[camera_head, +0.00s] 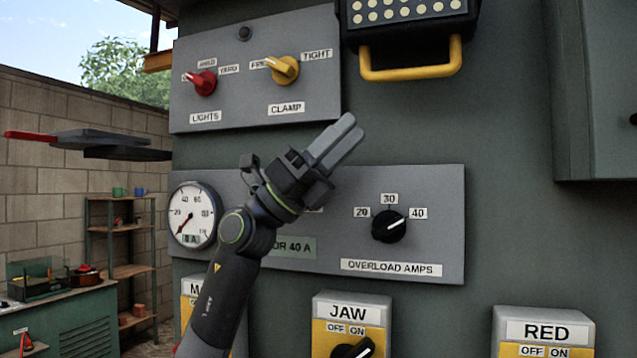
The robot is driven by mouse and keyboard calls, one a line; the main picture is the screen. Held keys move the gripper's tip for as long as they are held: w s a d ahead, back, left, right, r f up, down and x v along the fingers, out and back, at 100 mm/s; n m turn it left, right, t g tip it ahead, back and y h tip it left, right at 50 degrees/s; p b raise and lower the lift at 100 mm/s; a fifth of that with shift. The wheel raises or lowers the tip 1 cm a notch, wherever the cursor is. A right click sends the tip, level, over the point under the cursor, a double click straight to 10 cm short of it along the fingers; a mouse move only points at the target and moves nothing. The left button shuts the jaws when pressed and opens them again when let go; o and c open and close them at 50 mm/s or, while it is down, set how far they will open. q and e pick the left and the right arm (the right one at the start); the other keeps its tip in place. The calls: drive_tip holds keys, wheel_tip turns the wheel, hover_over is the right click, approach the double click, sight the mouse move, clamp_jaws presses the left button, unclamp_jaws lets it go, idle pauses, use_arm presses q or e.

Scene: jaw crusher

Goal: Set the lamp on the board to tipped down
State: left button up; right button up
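The lamp (408,14) is a black box with rows of pale light dots, at the top of the view and cut off by its upper edge. A yellow handle (411,73) hangs below it. My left gripper (351,128) is in front of the board, below and left of the handle and apart from it. Its two grey fingers lie side by side, shut and empty, pointing up and right. The lamp's full tilt cannot be judged because its top is out of view. My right gripper is not in view.
Above left is a panel with a red lights knob (203,83) and a yellow clamp knob (283,70). Below are a gauge (192,215) and a black overload knob (389,226). The jaw switch box (352,310) and red switch box (545,330) stand lower. A cabinet (596,90) juts out at right.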

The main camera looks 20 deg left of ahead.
use_arm(q)
drive_tip(key=b+v, duration=0.1)
drive_tip(key=v, duration=0.4)
drive_tip(key=shift+c, duration=0.2)
